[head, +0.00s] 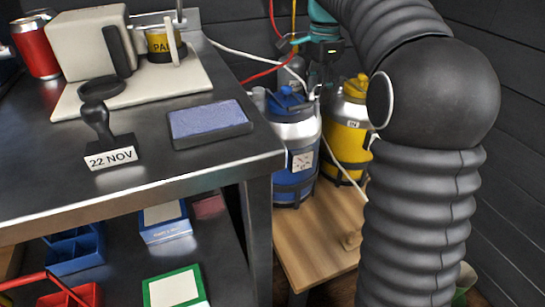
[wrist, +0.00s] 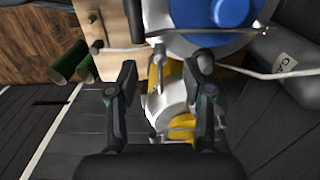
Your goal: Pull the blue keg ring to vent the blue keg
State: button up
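The blue keg (head: 293,133), silver with a blue top and blue base, stands upright on a low wooden stand; its blue cap (wrist: 234,12) is at the top of the wrist view. My gripper (head: 314,76) is above and behind its top, partly hidden in the head view. In the wrist view my gripper (wrist: 166,63) is open, its dark fingers apart. A slim grey fitting (wrist: 157,68) shows between them, below the keg's rim; I cannot tell whether it is the ring. I see no clear contact or grip.
The yellow keg (head: 345,135) stands close to the right of the blue keg. A pale hose (wrist: 285,74) crosses near the fingers. The metal bench (head: 215,170), with a stamp and ink pad, is at left. The wooden stand (head: 310,245) has bare space in front.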

jog(key=o, duration=0.4)
jog(key=shift+r, duration=3)
